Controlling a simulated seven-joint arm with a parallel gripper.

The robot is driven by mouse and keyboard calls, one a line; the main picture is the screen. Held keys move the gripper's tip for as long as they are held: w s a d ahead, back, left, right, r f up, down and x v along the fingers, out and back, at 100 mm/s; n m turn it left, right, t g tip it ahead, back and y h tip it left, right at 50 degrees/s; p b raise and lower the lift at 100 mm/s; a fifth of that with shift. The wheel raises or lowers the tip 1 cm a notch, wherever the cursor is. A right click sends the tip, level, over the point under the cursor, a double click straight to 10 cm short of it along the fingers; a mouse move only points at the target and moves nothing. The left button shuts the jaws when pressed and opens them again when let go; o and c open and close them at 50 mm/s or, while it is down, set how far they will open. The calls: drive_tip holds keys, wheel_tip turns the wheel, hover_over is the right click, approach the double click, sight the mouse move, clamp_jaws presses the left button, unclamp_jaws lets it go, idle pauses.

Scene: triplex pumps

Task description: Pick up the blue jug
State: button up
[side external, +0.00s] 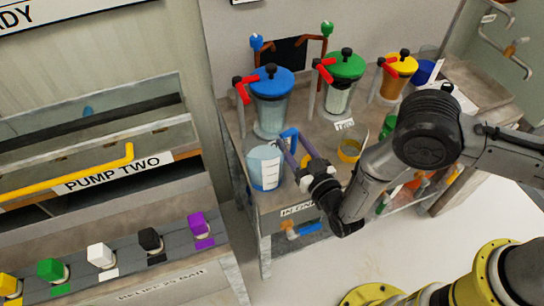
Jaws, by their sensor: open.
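The blue jug (265,168) is a clear, upright container with a blue handle and a white label. It stands at the front left of the bench, below the blue-lidded vessel. Its handle is on its right side. My gripper (295,150) is open at the jug's right, with its fingers pointing up and left toward the handle. The fingers overlap the handle area in this view, and I cannot tell whether they touch it or straddle it.
Vessels with blue (270,82), green (344,66) and yellow (399,64) lids stand behind. A yellow-rimmed jug (350,150) and a green jug (388,126) stand to the right. The PUMP TWO cabinet (115,172) is at left, across a narrow gap.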

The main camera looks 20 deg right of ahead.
clamp_jaws()
idle(1.3)
drive_tip(key=shift+r, duration=0.1)
